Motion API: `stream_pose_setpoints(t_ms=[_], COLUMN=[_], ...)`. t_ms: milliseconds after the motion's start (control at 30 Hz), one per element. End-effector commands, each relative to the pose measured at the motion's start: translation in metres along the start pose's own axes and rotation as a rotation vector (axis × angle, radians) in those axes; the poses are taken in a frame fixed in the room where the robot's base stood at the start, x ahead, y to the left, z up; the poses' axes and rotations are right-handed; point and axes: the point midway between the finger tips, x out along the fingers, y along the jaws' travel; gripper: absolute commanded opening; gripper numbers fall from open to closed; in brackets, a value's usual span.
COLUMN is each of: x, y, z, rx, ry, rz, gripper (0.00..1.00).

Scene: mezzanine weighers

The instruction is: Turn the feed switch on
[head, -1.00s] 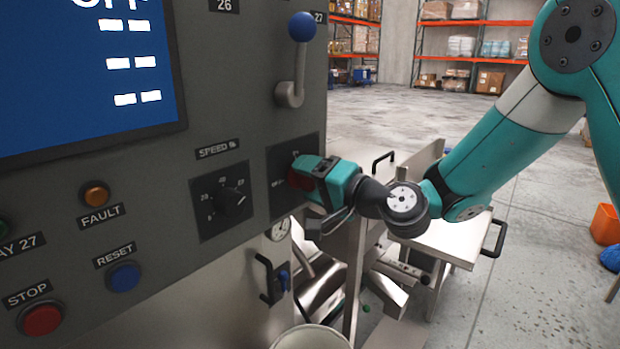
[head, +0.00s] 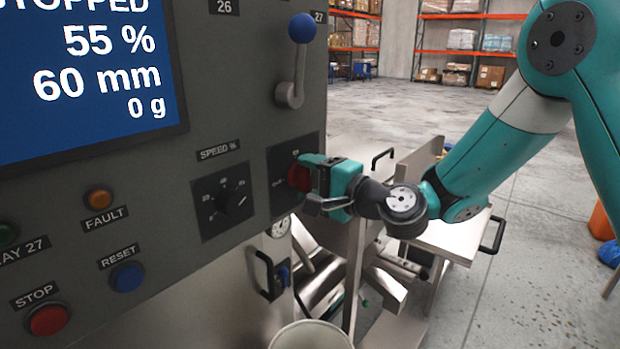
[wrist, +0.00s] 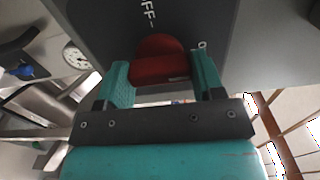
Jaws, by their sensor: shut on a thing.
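The feed switch is a red rotary knob (head: 299,177) on a dark plate (head: 283,190) at the right of the grey control panel. Its plate carries OFF and ON marks, partly covered by my gripper. In the wrist view the red knob (wrist: 160,60) sits between the two teal fingers. My gripper (head: 316,178) is shut on the knob, and it also shows in the wrist view (wrist: 162,78). The screen (head: 85,75) is lit and reads STOPPED, 55 %, 60 mm and 0 g.
Left of the switch is the SPEED knob (head: 223,200). A blue-balled lever (head: 297,62) stands above. FAULT light (head: 98,198), RESET (head: 127,277) and STOP (head: 48,319) buttons are lower left. A metal bench (head: 450,240) and a round bin (head: 312,335) stand below.

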Motion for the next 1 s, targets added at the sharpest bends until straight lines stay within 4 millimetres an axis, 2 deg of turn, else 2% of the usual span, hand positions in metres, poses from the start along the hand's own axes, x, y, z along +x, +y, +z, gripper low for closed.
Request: stream_pose_setpoints(t_ms=[233, 267, 333, 367, 600, 733, 867, 1000], x=[0.000, 0.000, 0.000, 0.000, 0.000, -0.008, -0.029, -0.065], y=[0.000, 0.000, 0.000, 0.000, 0.000, 0.002, 0.006, 0.007], z=[-0.001, -0.001, -0.001, -0.001, 0.000, -0.001, -0.002, -0.002], rx=[0.003, 0.002, 0.002, 0.002, 0.001, 0.000, 0.000, 0.000], ry=[0.003, 0.003, 0.003, 0.002, 0.001, 0.002, 0.006, 0.008], rz=[-0.002, -0.002, -0.002, -0.002, -0.001, 0.000, 0.000, -0.002], gripper=[0.38, 0.69, 0.85, 0.87, 0.87, 0.87, 0.87, 0.87])
